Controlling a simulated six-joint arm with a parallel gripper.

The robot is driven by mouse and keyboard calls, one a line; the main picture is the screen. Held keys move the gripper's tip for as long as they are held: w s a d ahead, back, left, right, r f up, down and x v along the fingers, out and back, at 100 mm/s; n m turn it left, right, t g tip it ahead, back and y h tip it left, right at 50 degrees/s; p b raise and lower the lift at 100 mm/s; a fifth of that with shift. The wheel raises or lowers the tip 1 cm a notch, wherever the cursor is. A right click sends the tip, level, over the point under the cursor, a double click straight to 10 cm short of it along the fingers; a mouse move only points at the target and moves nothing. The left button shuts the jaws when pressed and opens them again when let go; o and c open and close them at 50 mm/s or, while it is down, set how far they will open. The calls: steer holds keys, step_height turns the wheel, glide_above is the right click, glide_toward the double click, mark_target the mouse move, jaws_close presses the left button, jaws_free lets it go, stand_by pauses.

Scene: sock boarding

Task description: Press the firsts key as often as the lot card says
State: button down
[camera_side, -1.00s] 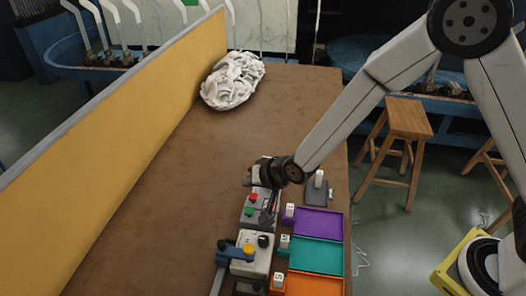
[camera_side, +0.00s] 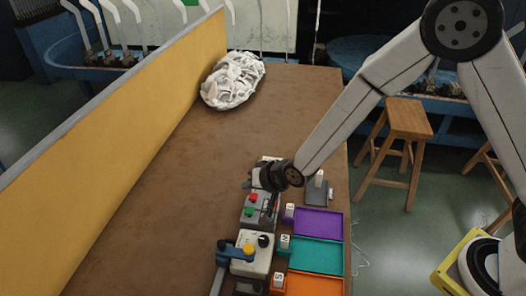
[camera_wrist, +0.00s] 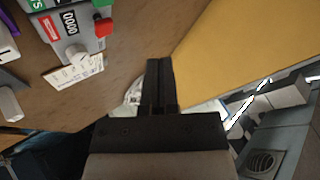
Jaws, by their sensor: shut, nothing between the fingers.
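The tally box (camera_side: 259,208) stands on the table with a red key (camera_side: 253,198) and a green key (camera_side: 249,211). In the wrist view, the red key (camera_wrist: 103,25) is beside a red label, and part of the green key (camera_wrist: 98,4) shows beside a green label ending in S. The counter window (camera_wrist: 69,22) reads 0000. A white card (camera_wrist: 75,72) lies by the box; its print is too small to read. My gripper (camera_wrist: 160,64) is shut and empty, apart from the box and keys. In the side view my wrist hides most of the gripper.
Purple (camera_side: 318,222), teal (camera_side: 316,255) and orange (camera_side: 314,287) trays line the table's right side. A grey box with a yellow button (camera_side: 249,249) stands in front. White fabric (camera_side: 233,80) is piled at the back by the yellow board (camera_side: 130,115). The table's middle is clear.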

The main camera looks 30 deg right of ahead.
mark_target(251, 212)
steer(key=shift+f, duration=3.3)
steer(key=shift+f, duration=1.1)
stand_by(0.8)
steer(key=shift+r, duration=0.15)
stand_by(0.3)
steer(key=shift+r, duration=0.9)
steer(key=shift+r, duration=0.1)
steer(key=shift+r, duration=2.45)
